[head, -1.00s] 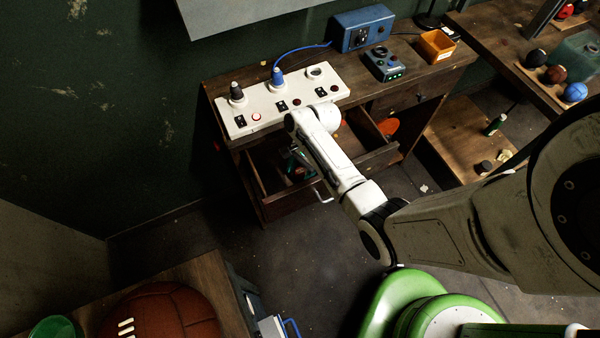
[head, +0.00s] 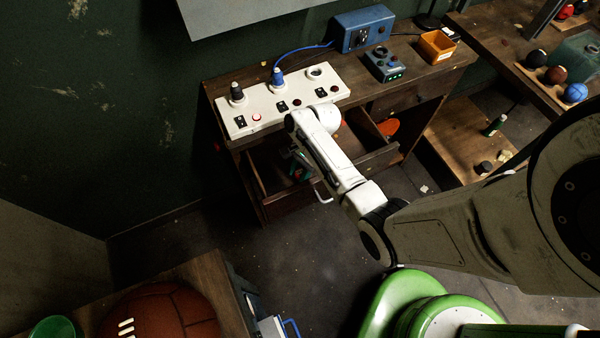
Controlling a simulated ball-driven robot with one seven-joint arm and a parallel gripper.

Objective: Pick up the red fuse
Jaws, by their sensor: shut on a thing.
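My white arm reaches over the wooden workbench's front and down to its open drawer (head: 292,200). My gripper (head: 301,157) shows only in small part beside the forearm, low in the drawer, with its fingertips mostly hidden. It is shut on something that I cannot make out. I cannot pick out the red fuse with certainty. A small green and reddish patch (head: 297,174) shows in the drawer just below the gripper.
A white panel (head: 262,108) with knobs and sockets lies on the bench. A blue box (head: 362,29), a small control box (head: 384,64) and an orange bin (head: 436,46) stand right of it. An orange-red round thing (head: 390,127) shows past my arm. The drawer walls enclose my gripper.

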